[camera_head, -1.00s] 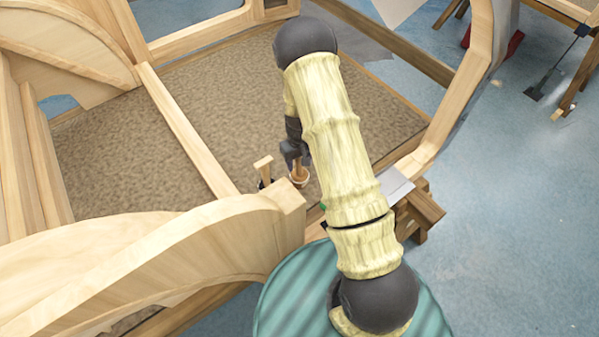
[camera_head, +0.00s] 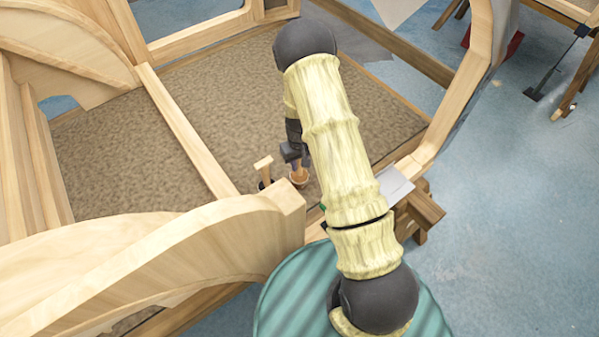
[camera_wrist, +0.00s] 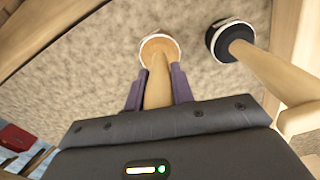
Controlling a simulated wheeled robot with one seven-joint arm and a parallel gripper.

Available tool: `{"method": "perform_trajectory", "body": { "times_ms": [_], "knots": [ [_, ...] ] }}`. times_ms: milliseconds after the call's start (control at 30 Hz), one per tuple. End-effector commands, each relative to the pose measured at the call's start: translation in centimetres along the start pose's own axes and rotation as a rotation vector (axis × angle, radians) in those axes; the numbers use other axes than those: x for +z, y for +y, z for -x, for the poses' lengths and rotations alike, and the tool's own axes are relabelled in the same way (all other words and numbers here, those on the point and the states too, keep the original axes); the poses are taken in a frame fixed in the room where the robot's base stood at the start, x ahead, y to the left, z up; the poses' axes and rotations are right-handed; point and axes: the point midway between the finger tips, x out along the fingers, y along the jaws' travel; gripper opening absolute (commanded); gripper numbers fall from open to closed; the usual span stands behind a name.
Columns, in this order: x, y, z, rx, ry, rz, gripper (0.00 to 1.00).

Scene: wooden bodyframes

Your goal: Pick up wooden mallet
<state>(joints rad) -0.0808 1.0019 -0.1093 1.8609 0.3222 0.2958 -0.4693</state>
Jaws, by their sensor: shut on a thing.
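The wooden mallet (camera_head: 299,177) has a round, pale wooden head and stands head-down on the brown textured panel. In the wrist view its head (camera_wrist: 158,48) lies just beyond the fingertips, and its handle runs back between the fingers. My gripper (camera_wrist: 158,82) is shut on the handle, one purple-grey finger on each side. In the head view my gripper (camera_head: 297,162) is just above the mallet's head, partly hidden by my arm. I cannot tell whether the head is clear of the panel.
A second mallet (camera_head: 263,168), with a dark head and wooden handle, stands close by on the left; it also shows in the wrist view (camera_wrist: 270,72). A thick wooden beam (camera_head: 288,200) lies near in front. The brown panel (camera_head: 235,85) is bare farther back.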

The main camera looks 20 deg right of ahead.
Motion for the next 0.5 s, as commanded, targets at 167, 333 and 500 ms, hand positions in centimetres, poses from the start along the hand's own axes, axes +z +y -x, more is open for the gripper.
{"method": "perform_trajectory", "body": {
  "times_ms": [167,333,500],
  "knots": [
    [-0.1,0.0,0.3,0.000,0.002,0.000,0.01],
    [-0.1,0.0,1.8,0.001,0.003,0.001,0.01],
    [-0.2,0.0,4.6,0.001,0.006,0.001,0.01]
  ]
}}
